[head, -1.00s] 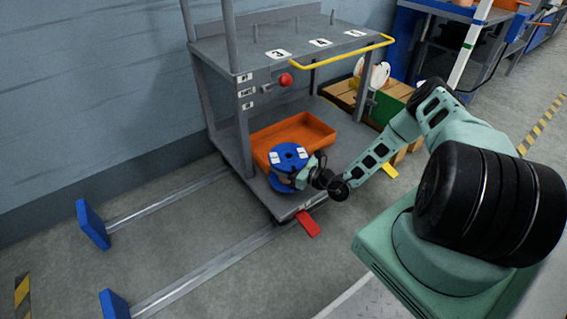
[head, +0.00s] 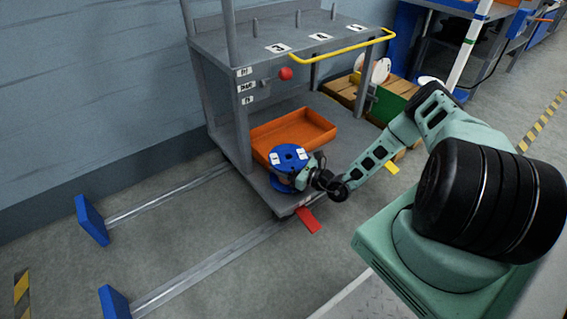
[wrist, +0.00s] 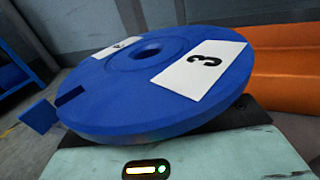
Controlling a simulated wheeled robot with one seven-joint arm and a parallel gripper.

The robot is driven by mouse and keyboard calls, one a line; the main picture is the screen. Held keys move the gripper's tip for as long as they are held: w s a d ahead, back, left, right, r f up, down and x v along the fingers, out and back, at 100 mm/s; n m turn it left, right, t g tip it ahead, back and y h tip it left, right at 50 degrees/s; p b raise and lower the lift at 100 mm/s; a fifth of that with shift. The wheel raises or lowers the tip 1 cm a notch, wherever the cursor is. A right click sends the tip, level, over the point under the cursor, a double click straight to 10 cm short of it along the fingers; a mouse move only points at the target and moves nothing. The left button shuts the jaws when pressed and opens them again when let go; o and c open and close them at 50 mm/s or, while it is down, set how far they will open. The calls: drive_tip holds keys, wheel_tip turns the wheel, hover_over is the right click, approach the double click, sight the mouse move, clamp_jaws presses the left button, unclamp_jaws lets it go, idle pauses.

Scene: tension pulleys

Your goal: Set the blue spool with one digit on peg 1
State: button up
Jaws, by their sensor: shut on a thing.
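The blue spool (head: 288,157) is at the front of the cart's lower shelf, beside the orange tray. My gripper (head: 301,180) is shut on it from the right, below the top flange. I cannot tell whether the spool touches the shelf. In the wrist view the spool's top disc (wrist: 150,70) fills the middle, with a centre hole, one white label reading 3 and a second label too slanted to read. The gripper's fingers are hidden under the disc. Several upright pegs (head: 298,19) stand on the cart's top, behind white number labels; the nearest label (head: 278,49) reads 3. The others are hard to read.
The grey cart (head: 240,52) has a yellow handrail (head: 345,46) and a red button (head: 286,73) on its front. The orange tray (head: 318,125) looks empty. A red pedal (head: 308,220) sticks out below. Rails with blue stops (head: 92,221) lie on the floor at left.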

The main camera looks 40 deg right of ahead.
drive_tip(key=shift+f, duration=0.25)
drive_tip(key=shift+f, duration=0.35)
idle(0.7)
drive_tip(key=o, duration=1.5)
drive_tip(key=shift+c, duration=0.2)
drive_tip(key=p+v, duration=0.5)
drive_tip(key=v, duration=1.2)
drive_tip(key=shift+s+d, duration=0.15)
